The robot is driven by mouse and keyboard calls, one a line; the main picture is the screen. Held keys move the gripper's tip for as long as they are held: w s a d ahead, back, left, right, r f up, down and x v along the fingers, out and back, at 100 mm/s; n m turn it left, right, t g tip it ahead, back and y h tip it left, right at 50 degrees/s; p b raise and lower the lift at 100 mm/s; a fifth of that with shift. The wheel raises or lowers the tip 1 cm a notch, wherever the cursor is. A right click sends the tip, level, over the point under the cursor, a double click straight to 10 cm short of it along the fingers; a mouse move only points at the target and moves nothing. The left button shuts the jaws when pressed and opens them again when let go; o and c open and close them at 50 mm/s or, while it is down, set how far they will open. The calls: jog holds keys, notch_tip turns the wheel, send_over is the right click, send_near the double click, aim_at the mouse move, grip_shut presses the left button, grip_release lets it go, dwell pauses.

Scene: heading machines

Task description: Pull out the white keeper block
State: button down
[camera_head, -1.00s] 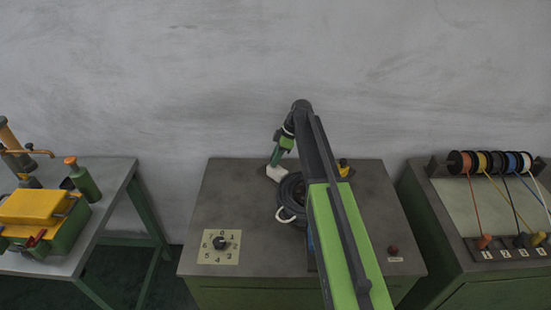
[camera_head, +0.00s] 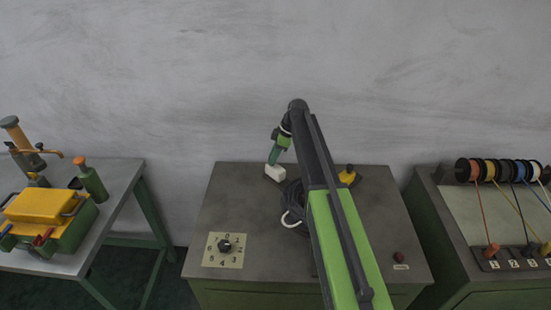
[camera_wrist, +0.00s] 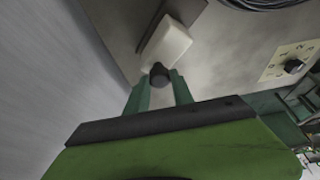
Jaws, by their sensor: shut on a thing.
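The white keeper block (camera_head: 275,172) is at the back of the middle machine's grey top, left of a coil of black cable. It also shows in the wrist view as a pale, tilted block (camera_wrist: 166,43) just beyond the fingertips. My gripper (camera_head: 273,157) reaches down to it from above. In the wrist view my green fingers (camera_wrist: 160,84) are closed around a dark round knob (camera_wrist: 159,75) at the near end of the block. Whether the block still touches the machine top is hard to tell.
The black cable coil (camera_head: 293,204) lies right of the block, partly behind my arm. A yellow-based knob (camera_head: 348,175) stands farther right. A numbered dial (camera_head: 224,248) is at front left, a dark red button (camera_head: 398,257) at front right. The wall is close behind.

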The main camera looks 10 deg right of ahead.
jog(key=c, duration=1.1)
grip_release()
jog(key=shift+w, duration=0.2)
jog(key=shift+r, duration=0.1)
jog(key=p+v, duration=1.6)
jog(key=v, duration=0.1)
jog(key=shift+s+r, duration=0.1)
